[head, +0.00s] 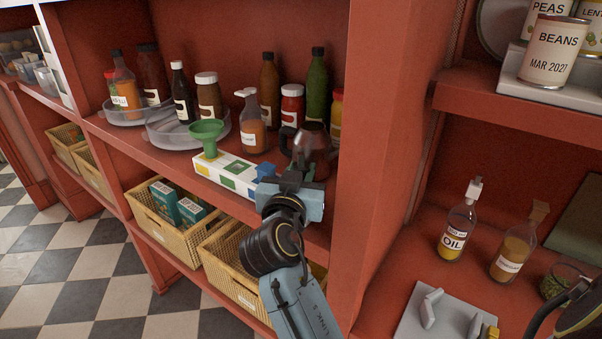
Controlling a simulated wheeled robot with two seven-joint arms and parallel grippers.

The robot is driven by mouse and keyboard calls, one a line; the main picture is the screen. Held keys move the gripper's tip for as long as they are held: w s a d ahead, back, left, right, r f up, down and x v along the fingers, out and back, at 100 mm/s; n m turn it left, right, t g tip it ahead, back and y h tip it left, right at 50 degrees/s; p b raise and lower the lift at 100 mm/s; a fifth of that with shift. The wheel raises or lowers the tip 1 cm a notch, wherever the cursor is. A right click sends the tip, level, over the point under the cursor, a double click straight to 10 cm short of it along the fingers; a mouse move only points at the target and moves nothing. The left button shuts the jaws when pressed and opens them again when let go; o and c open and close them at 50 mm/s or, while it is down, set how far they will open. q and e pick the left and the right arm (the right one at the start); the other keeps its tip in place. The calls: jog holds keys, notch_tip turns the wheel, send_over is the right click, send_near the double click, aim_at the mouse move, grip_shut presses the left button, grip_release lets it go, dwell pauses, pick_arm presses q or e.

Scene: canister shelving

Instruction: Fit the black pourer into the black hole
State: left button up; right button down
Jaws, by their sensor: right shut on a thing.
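My right gripper (296,179) reaches over the front edge of the middle shelf, at the right end of a white holder block (224,175) with coloured squares. It is shut on a small dark thing (298,163), apparently the black pourer, mostly hidden by the fingers and dark against the jug behind. A green funnel (206,131) stands upright at the block's left end. A blue piece (265,171) sits near its right end, beside my gripper. I cannot make out the black hole; the gripper covers that end.
A dark jug (315,146) stands close behind my right gripper. Several bottles and jars line the shelf behind, some in clear round trays (160,134). A red upright panel (372,150) is to the right. Wicker baskets (170,237) sit below.

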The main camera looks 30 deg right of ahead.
aim_at(301, 153)
jog(key=shift+b, duration=0.45)
dwell(1.1)
jog(key=shift+f+b, duration=1.8)
jog(key=shift+b, duration=0.15)
jog(key=c, duration=1.1)
grip_release()
notch_tip(301, 153, up, 10)
jog(key=p, duration=0.7)
